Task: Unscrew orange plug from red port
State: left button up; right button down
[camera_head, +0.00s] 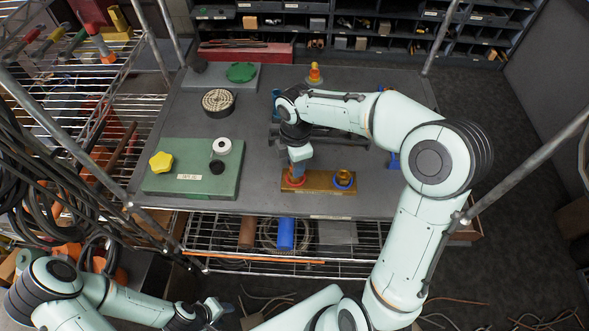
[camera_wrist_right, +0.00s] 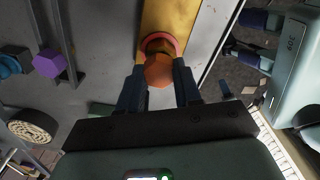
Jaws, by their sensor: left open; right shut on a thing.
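The orange plug (camera_wrist_right: 158,70) is hexagonal on top and sits at the red port (camera_wrist_right: 160,43), inside its ring. In the head view the red port (camera_head: 292,182) is at the left end of a brown-orange block near the table's front edge. My right gripper (camera_wrist_right: 158,88) is shut on the orange plug from above, one finger on each side. In the head view my right gripper (camera_head: 297,168) hides most of the plug. My left gripper (camera_head: 222,308) is open and empty, low at the bottom of the picture, away from the table.
A blue-ringed port (camera_head: 343,180) is at the block's right end. A green board (camera_head: 190,190) with a yellow knob (camera_head: 161,162) and black and white round parts lies left. A round textured disc (camera_head: 218,102) lies behind it. A purple hexagonal piece (camera_wrist_right: 47,63) shows in the wrist view.

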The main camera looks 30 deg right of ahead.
jog(key=shift+r, duration=0.8)
jog(key=shift+r, duration=2)
